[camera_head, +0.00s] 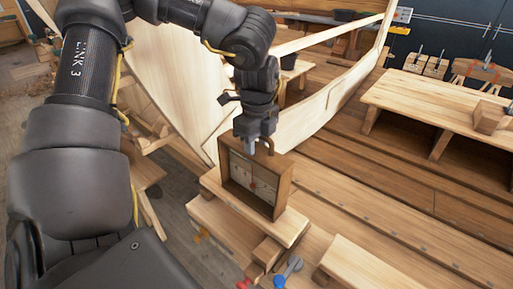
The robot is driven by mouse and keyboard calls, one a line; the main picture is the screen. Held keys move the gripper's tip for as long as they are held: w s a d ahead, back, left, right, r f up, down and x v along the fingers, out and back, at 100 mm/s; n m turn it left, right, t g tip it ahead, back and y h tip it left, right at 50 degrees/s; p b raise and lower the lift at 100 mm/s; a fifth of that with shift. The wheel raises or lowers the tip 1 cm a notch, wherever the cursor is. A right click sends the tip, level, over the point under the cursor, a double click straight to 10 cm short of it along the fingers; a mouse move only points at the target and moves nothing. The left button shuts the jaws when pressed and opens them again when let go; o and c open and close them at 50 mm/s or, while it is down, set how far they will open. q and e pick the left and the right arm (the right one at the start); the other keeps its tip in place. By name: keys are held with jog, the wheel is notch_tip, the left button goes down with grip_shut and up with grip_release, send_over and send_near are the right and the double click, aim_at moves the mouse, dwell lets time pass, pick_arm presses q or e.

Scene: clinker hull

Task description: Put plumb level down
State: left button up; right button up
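The plumb level (253,184) is a brown wooden box frame with a pale face and a thin reddish pointer. It is upright over a small light-wood bench (215,203), its lower edge at the bench top; I cannot tell whether it bears its full weight there. My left gripper (259,149) comes down from above onto the top edge of the plumb level. Its fingers straddle that edge and appear shut on it, though the far finger is partly hidden. My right gripper is not in view.
The pale hull planking (180,75) rises just behind the bench. A blue-headed tool (289,268) and a red one lie in front of it. A longer workbench (440,104) with wooden pieces stands at right. Plank flooring between is mostly clear.

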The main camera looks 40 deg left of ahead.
pick_arm(q)
jog(key=shift+r, duration=0.4)
notch_tip(320, 180, up, 11)
jog(key=shift+d+f+b, duration=0.1)
jog(key=shift+f+b, duration=0.05)
jog(key=shift+b, duration=0.95)
jog(key=shift+r, duration=0.4)
